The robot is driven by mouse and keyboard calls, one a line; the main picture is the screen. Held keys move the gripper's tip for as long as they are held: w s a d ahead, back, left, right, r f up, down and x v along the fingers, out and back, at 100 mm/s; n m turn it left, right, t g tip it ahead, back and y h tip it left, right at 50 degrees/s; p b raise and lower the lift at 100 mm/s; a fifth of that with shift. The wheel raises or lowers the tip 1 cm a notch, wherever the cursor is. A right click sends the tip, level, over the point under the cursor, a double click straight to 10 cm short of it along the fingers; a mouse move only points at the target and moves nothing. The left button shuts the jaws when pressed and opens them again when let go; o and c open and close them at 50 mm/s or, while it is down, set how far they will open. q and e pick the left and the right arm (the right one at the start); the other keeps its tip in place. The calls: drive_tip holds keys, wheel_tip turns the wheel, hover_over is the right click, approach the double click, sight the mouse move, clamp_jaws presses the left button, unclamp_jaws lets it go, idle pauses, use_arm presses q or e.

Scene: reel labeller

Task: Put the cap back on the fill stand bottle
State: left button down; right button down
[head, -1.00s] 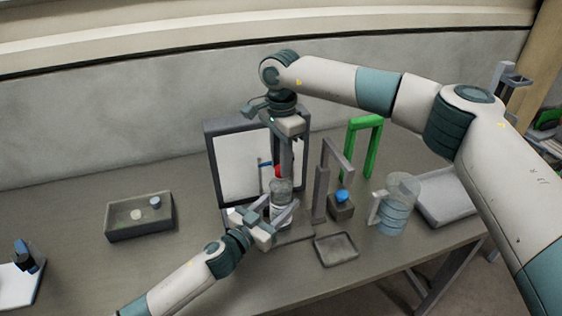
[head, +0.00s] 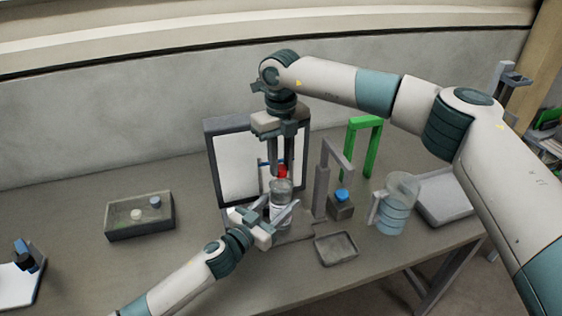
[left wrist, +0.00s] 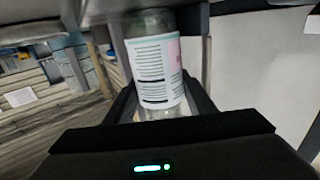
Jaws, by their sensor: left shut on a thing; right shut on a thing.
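The fill stand bottle (head: 280,204) is clear with a white label and stands upright on the stand's base. My left gripper (head: 284,211) is shut on its body from the front; the labelled bottle (left wrist: 158,75) also fills the middle of the left wrist view between the fingers. My right gripper (head: 282,168) points straight down above the bottle, shut on the red cap (head: 282,172). The cap is at or just above the bottle's mouth; I cannot tell whether they touch.
A white panel in a dark frame (head: 213,128) stands behind. To the right are a grey post (head: 321,192), a blue-topped small bottle (head: 342,197), a jug (head: 397,205), a green arch (head: 371,122) and an empty small tray (head: 336,248). A dark bin (head: 140,232) lies left.

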drive_tip(key=m, duration=0.7)
drive_tip(key=shift+m, duration=0.3)
drive_tip(key=m, duration=0.6)
drive_tip(key=c, duration=1.5)
unclamp_jaws()
drive_tip(key=shift+r, duration=2.2)
drive_tip(key=shift+c, duration=0.4)
